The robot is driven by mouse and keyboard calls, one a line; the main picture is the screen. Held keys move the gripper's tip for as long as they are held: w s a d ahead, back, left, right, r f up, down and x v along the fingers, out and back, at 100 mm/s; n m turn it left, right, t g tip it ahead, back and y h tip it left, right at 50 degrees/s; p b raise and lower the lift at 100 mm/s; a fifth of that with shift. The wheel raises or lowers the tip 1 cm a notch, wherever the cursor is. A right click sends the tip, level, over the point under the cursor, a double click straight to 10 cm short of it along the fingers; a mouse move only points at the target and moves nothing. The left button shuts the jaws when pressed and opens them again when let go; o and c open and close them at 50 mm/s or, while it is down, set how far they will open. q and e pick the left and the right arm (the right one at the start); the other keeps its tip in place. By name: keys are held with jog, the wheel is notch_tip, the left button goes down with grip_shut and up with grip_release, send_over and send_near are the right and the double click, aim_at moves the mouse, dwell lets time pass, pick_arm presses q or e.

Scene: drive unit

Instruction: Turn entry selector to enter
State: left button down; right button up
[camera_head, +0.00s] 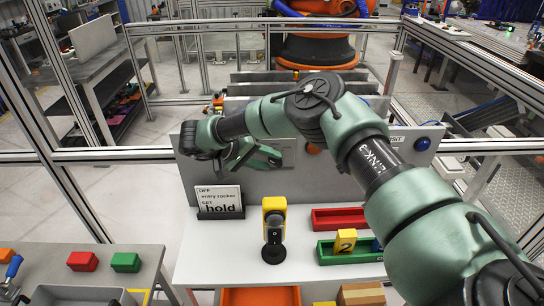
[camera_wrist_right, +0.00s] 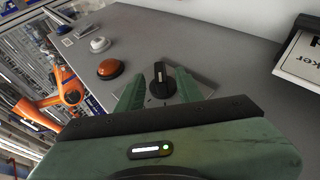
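The entry selector is a black rotary knob (camera_wrist_right: 162,82) on a light square plate (camera_wrist_right: 199,82) in the right wrist view. A pale line on the knob runs roughly up and down in that view. My right gripper (camera_wrist_right: 158,82) is open, with one green finger on each side of the knob. I cannot tell whether the fingers touch it. In the head view my right gripper (camera_head: 258,156) is at the grey upright panel (camera_head: 198,172), and the arm and gripper hide the knob there. My left gripper is not in view.
An orange button (camera_wrist_right: 112,67) and a white button (camera_wrist_right: 99,44) sit beside the selector. A blue button (camera_head: 422,143) is at the panel's right. A sign (camera_head: 219,198), yellow-black device (camera_head: 274,222), red tray (camera_head: 338,218) and green tray (camera_head: 336,257) stand below.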

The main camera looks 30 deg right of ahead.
jog(key=shift+x, duration=1.05)
grip_shut()
